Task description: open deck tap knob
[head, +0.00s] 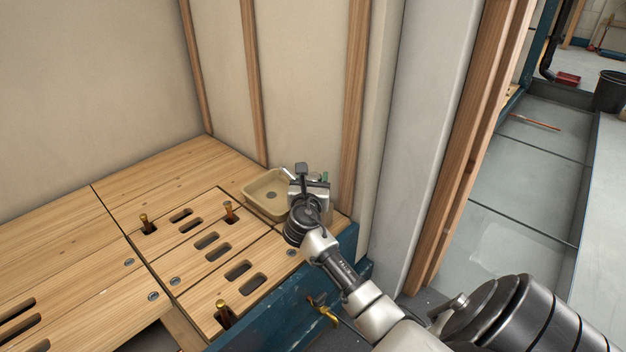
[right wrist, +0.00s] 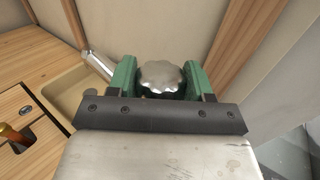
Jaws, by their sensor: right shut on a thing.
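The deck tap knob (right wrist: 161,80) is a silvery, scalloped round knob. In the right wrist view it sits between the two green fingers of my right gripper (right wrist: 160,82), which is shut on it. In the head view my right gripper (head: 311,182) is over the deck's back right corner, beside the small beige basin, and its body hides the knob. The metal tap spout (right wrist: 97,65) points out to the left over the basin (right wrist: 92,100). The basin also shows in the head view (head: 251,201). My left gripper is not in view.
The slatted wooden deck (head: 160,180) has slots and several copper pipe stubs (head: 147,223). Wooden studs and a grey post (head: 425,120) stand close behind and right of my right arm. A brass valve (head: 322,309) is on the blue front beam.

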